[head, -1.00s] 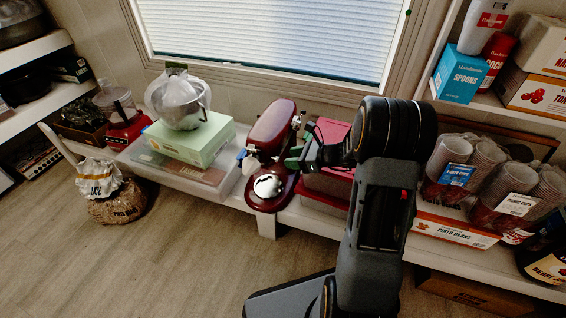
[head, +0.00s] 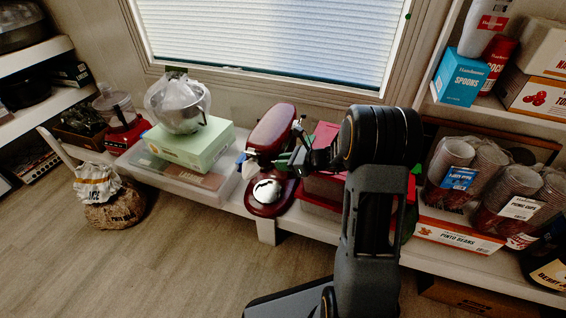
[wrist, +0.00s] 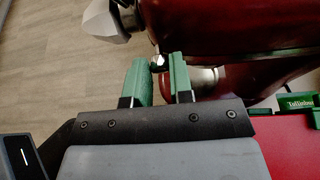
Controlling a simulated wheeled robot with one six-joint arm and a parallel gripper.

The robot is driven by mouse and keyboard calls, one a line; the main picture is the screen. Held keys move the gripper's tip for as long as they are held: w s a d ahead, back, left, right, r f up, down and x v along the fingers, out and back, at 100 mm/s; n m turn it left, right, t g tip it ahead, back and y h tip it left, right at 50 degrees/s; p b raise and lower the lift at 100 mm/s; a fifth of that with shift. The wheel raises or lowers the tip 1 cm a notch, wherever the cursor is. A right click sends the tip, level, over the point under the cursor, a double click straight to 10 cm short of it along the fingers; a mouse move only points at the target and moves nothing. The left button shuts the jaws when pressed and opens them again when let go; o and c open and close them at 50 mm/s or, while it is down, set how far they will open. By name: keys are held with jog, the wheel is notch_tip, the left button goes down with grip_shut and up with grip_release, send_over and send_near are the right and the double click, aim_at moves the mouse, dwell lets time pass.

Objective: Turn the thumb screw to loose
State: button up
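A dark red stand mixer (head: 270,128) with a silver bowl-like part (head: 267,191) stands on the low white shelf, and its body also fills the top of the wrist view (wrist: 235,25). A small silver thumb screw (wrist: 158,63) sticks out of the mixer's side. My gripper (wrist: 162,62) has two green fingers, parted, with a narrow gap. The screw head is at the fingertips, by the mouth of the gap and nearer the left finger; whether they touch it I cannot tell. In the head view my gripper (head: 285,160) is at the mixer's right side, and the screw is hard to make out.
A red box (head: 326,133) is just right of the mixer. Stacked cups (head: 455,165) are at right. The floor in front is open.

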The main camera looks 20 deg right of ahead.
grip_shut()
jog(key=shift+f+b, duration=0.1)
jog(key=shift+b, duration=0.25)
jog(key=n+t+b, duration=0.1)
jog(key=n+t, duration=0.2)
jog(key=n, duration=0.3)
jog(key=f+n+t+b, duration=0.1)
jog(key=n+t+b, duration=0.1)
jog(key=n, duration=0.4)
jog(key=n+t+b, duration=0.2)
jog(key=n+t, duration=0.2)
jog(key=n, duration=0.2)
jog(key=shift+s+a+f+n, duration=0.15)
jog(key=shift+s+a+n, duration=0.1)
jog(key=shift+s+n, duration=0.1)
jog(key=shift+n, duration=0.35)
